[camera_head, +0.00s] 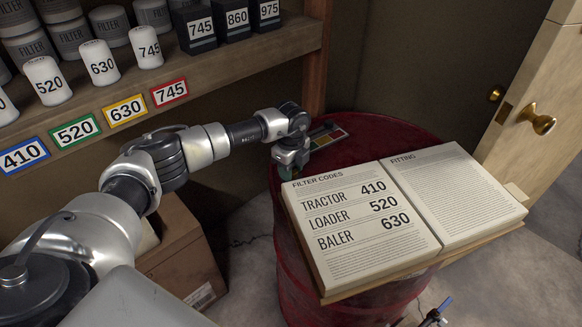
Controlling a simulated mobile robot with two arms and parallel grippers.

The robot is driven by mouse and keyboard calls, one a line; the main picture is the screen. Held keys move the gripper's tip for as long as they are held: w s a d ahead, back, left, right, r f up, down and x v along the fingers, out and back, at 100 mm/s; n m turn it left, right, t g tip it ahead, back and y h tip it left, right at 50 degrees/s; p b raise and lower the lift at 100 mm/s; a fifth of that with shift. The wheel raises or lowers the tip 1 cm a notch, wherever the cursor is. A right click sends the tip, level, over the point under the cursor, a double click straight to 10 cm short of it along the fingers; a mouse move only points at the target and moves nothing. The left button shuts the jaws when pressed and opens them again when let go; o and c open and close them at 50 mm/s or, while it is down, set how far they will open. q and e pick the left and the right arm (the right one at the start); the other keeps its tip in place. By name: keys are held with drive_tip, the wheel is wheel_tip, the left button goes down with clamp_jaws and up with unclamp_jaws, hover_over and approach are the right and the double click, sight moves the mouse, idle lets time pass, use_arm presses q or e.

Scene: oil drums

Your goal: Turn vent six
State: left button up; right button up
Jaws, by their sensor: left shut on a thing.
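No vent with a six shows in the head view. My left arm reaches in from the left, and my left gripper (289,165) points down over the far left part of the red drum top (390,130), beside the open book (365,215). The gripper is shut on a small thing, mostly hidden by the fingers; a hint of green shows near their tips. A flat strip with coloured patches (328,138) lies on the drum just right of the gripper.
A wooden shelf (235,60) holds white filters and dark boxes above coloured number labels. A cardboard box (185,260) stands left of the drum. A door with a brass knob (540,122) is at right. A small blue-tipped object (437,312) shows at the bottom edge.

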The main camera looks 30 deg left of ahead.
use_arm(q)
drive_tip(key=shift+w+r, duration=0.1)
drive_tip(key=shift+r, duration=0.05)
drive_tip(key=o, duration=0.7)
drive_tip(key=shift+c, duration=0.2)
wheel_tip(320, 180, up, 11)
drive_tip(key=b, duration=0.2)
drive_tip(key=shift+f, duration=0.25)
